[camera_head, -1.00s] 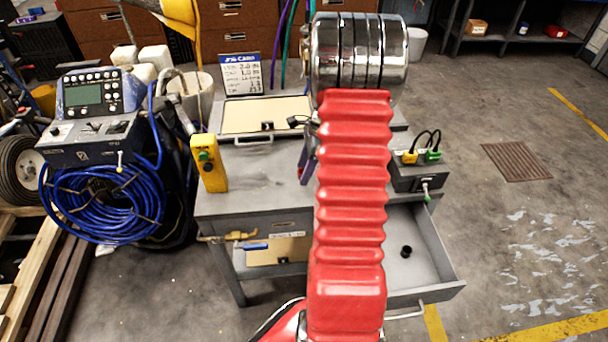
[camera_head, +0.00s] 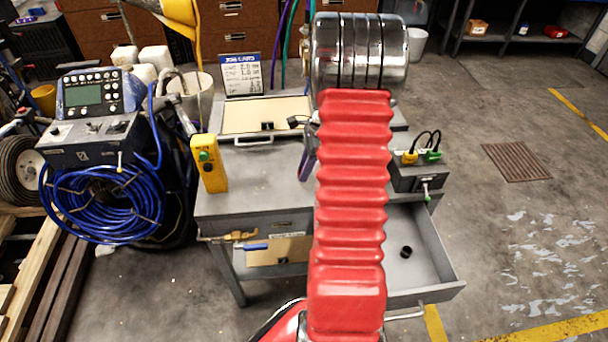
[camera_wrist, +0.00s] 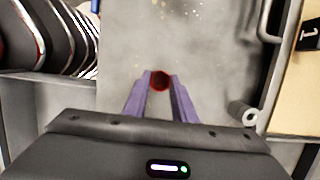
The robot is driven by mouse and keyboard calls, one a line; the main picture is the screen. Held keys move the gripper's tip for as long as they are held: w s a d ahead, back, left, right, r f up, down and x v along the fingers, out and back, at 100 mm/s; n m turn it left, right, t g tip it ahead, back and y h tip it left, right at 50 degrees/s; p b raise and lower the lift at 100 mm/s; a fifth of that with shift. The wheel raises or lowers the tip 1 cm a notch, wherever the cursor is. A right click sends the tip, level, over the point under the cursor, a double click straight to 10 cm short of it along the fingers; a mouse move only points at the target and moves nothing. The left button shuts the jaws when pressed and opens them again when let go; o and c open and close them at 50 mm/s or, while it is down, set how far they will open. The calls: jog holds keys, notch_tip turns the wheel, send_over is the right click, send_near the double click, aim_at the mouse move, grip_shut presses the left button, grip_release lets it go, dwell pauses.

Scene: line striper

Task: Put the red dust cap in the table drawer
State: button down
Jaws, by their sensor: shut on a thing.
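The red dust cap (camera_wrist: 160,80) is small and round, and shows between the purple fingertips in the wrist view. My gripper (camera_wrist: 160,85) is shut on it, over the grey tabletop (camera_wrist: 140,30). In the head view my red arm hides the cap and most of my gripper; part of a purple finger (camera_head: 308,165) shows just left of the arm. I cannot tell whether the cap touches the tabletop. The table drawer (camera_head: 440,262) is pulled open at the table's right front, with a small black round piece (camera_head: 406,252) inside.
A yellow switch box (camera_head: 209,165) stands at the table's left edge. A dark box with yellow and green plugs (camera_head: 418,176) sits at the right, above the drawer. A framed panel (camera_head: 262,116) lies at the back. A coiled blue cable (camera_head: 100,205) hangs left of the table.

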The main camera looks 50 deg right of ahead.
notch_tip(320, 180, up, 10)
dwell(0.7)
dwell(0.5)
